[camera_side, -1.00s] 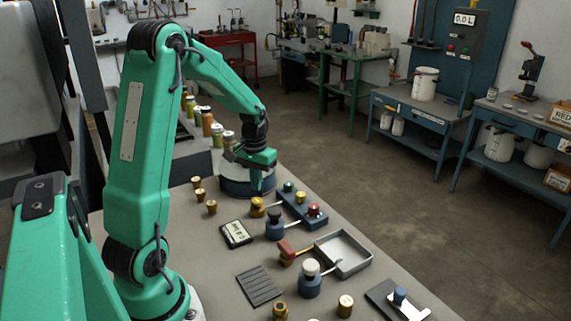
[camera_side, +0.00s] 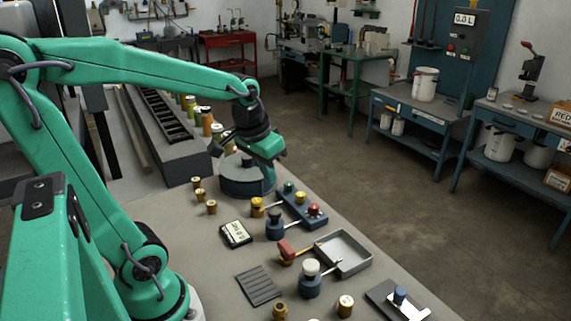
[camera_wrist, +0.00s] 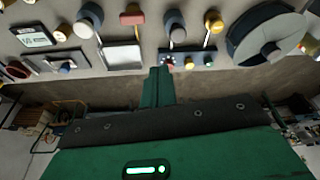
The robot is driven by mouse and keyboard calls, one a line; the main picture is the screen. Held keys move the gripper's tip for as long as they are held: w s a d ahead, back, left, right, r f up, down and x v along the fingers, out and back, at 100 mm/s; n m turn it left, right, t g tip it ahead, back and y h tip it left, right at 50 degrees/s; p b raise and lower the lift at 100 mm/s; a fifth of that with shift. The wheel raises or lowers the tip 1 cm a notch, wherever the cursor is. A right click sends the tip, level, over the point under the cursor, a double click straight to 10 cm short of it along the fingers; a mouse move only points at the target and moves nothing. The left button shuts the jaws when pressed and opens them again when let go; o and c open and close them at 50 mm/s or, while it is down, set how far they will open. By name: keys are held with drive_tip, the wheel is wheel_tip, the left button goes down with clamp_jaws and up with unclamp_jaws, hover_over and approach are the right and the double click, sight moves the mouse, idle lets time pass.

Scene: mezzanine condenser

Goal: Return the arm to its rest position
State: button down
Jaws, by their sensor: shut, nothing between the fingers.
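My green gripper (camera_side: 269,182) hangs from my arm in the side view, fingers pointing down in front of the round dark drum (camera_side: 236,178). The fingers are shut with nothing between them. In the wrist view, the closed green fingers (camera_wrist: 159,75) reach toward the bench items, with the round drum (camera_wrist: 262,40) at upper right. Whether the fingers touch anything is hard to tell, but they look clear of it.
The bench holds a button box (camera_side: 302,210), brass plugs (camera_side: 211,207), a small display (camera_side: 236,234), a white-topped knob (camera_side: 311,278) and a shallow tray (camera_side: 356,262). Jars (camera_side: 207,124) stand behind. A long slotted rail (camera_side: 166,120) lies at back left. Bare bench shows near the front.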

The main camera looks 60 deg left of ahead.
drive_tip(key=s+d+r+m+t, duration=0.2)
drive_tip(key=s+d, duration=0.5)
drive_tip(key=shift+s+r+h, duration=0.15)
drive_tip(key=shift+r+h, duration=0.2)
drive_tip(key=shift+h, duration=0.05)
